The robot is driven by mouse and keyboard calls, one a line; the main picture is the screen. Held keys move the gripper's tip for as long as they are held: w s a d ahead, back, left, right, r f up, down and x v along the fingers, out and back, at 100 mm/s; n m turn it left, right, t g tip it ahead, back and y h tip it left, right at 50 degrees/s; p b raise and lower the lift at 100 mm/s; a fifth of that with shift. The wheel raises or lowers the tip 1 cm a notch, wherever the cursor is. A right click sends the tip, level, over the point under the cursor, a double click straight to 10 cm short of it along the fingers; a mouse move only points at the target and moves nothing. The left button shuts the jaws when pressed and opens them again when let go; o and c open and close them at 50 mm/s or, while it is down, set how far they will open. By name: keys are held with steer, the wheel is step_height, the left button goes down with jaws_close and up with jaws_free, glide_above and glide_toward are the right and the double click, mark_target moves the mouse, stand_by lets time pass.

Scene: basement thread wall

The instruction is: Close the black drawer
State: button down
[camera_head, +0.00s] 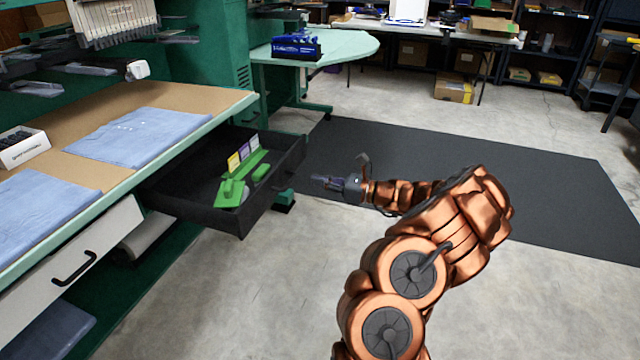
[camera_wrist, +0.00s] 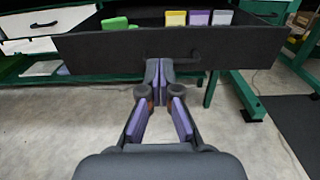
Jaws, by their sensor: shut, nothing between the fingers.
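The black drawer (camera_head: 215,205) is pulled out from under the tan worktop in the head view. Green items and small yellow, white and purple pieces lie inside it. In the wrist view the front panel of the black drawer (camera_wrist: 230,50) spans the picture, with a dark handle near its middle. My gripper (camera_head: 318,180) is to the right of the drawer front in the head view, pointing at it. In the wrist view my gripper (camera_wrist: 159,66) has its purple fingertips together, overlapping the panel near the handle. I cannot tell whether they touch it.
The worktop (camera_head: 195,98) holds folded blue cloths (camera_head: 140,133) and a small white box (camera_head: 22,147). A white drawer (camera_head: 75,275) with a black handle sits at lower left. A round-ended table (camera_head: 350,46) stands behind.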

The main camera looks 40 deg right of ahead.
mark_target(275, 172)
steer(key=b+x, duration=0.2)
steer(key=x, duration=0.9)
steer(key=shift+w+a, duration=0.4)
steer(key=shift+w, duration=0.1)
steer(key=x, duration=2.9)
steer(key=shift+w+a, duration=0.15)
steer(key=shift+w, duration=0.15)
steer(key=shift+w+r, duration=0.15)
steer(key=shift+a, duration=0.15)
